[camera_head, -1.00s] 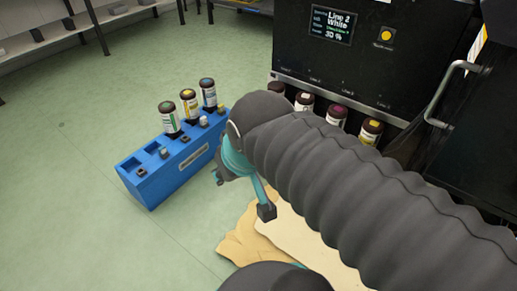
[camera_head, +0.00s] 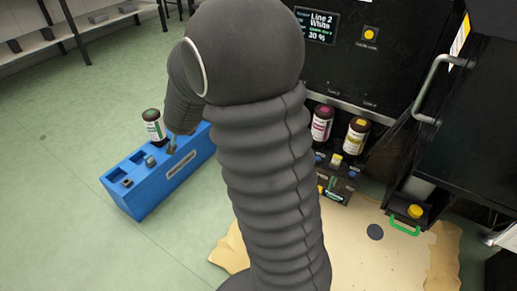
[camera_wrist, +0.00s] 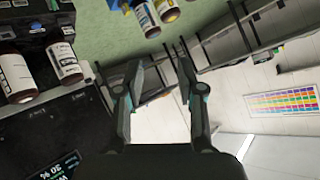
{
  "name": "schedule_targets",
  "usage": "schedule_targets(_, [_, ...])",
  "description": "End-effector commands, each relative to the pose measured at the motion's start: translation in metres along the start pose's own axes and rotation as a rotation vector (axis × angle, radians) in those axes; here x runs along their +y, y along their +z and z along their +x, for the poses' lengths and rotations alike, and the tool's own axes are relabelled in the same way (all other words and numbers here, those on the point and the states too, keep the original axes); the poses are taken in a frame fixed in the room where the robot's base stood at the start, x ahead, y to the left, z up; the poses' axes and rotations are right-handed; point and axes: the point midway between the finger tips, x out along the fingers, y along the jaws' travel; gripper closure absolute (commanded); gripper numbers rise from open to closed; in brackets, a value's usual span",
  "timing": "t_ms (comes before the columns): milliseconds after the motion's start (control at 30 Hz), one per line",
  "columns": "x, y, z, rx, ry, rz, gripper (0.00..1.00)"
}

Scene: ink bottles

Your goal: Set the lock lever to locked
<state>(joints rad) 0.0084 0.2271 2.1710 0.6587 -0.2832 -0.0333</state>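I cannot pick out the lock lever with certainty. Small black fittings with light and yellow parts (camera_head: 335,178) sit below the ink bottles at the foot of the black machine (camera_head: 375,75) in the head view. A magenta-labelled bottle (camera_head: 322,122) and a yellow-labelled bottle (camera_head: 356,136) stand there, caps up; my arm hides the machine's left part. My gripper (camera_wrist: 157,68) shows in the wrist view with its fingers apart and nothing between them. Two white-labelled bottles (camera_wrist: 64,64) (camera_wrist: 17,78) and the machine's dark front (camera_wrist: 60,125) are to its left.
A blue rack (camera_head: 150,192) stands on the green floor at left, with a green-labelled bottle (camera_head: 153,126) in it. A tan patch (camera_head: 400,258) covers the floor in front.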

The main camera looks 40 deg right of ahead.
Motion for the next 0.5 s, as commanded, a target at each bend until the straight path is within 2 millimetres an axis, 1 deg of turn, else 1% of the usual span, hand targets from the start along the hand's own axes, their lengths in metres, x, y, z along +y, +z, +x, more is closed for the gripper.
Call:
schedule_targets(33, [0.012,0.005,0.023,0.026,0.036,0.023,0.62])
schedule_targets(100, [0.027,0.008,0.048,0.076,0.084,0.054,0.62])
schedule_targets(167, [0.042,0.012,0.068,0.120,0.129,0.078,0.62])
schedule_targets(200, [0.053,0.015,0.080,0.148,0.161,0.091,0.62])
schedule_targets(267, [0.070,0.021,0.098,0.193,0.211,0.108,0.62])
schedule_targets(300, [0.083,0.026,0.109,0.222,0.246,0.116,0.62])
schedule_targets(367, [0.103,0.034,0.123,0.268,0.300,0.126,0.62])
schedule_targets(400, [0.116,0.040,0.132,0.297,0.338,0.129,0.62])
schedule_targets(467, [0.137,0.049,0.143,0.344,0.395,0.131,0.62])
schedule_targets(500, [0.151,0.057,0.149,0.373,0.435,0.130,0.62])
